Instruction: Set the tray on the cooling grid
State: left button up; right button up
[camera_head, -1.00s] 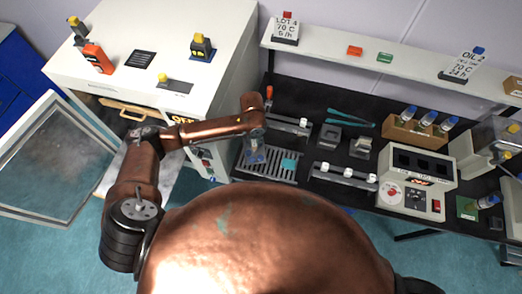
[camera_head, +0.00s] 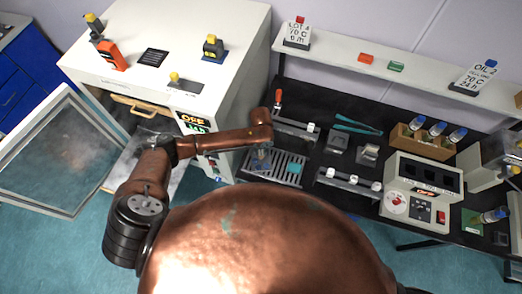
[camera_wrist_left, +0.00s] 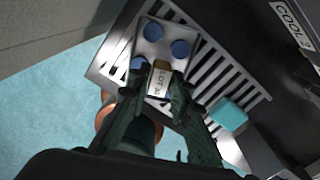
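The tray (camera_wrist_left: 152,40) is a small pale plate with several blue discs and a tan block labelled LOT at its near edge. My left gripper (camera_wrist_left: 160,92) has its green fingertips closed on either side of that block. The cooling grid (camera_wrist_left: 222,75) is a dark frame with pale slats, and the tray is over its left part; I cannot tell whether it touches the slats. In the head view the left gripper (camera_head: 260,150) hangs over the left end of the grid (camera_head: 288,178), largely hiding the tray. My right gripper is not in view.
A teal block (camera_wrist_left: 228,114) lies on the grid's right part. A COOL label (camera_wrist_left: 292,22) is beside the grid. The white oven (camera_head: 170,55) with its open glass door (camera_head: 60,150) stands left. The rheometer (camera_head: 418,190) and a vial rack (camera_head: 420,142) stand right.

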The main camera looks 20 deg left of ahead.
pick_arm(q)
jog(key=o, duration=0.3)
jog(key=shift+o, duration=0.2)
jog(key=shift+r, duration=0.15)
notch_tip(320, 180, up, 12)
jog(key=shift+b, duration=0.45)
dwell(1.1)
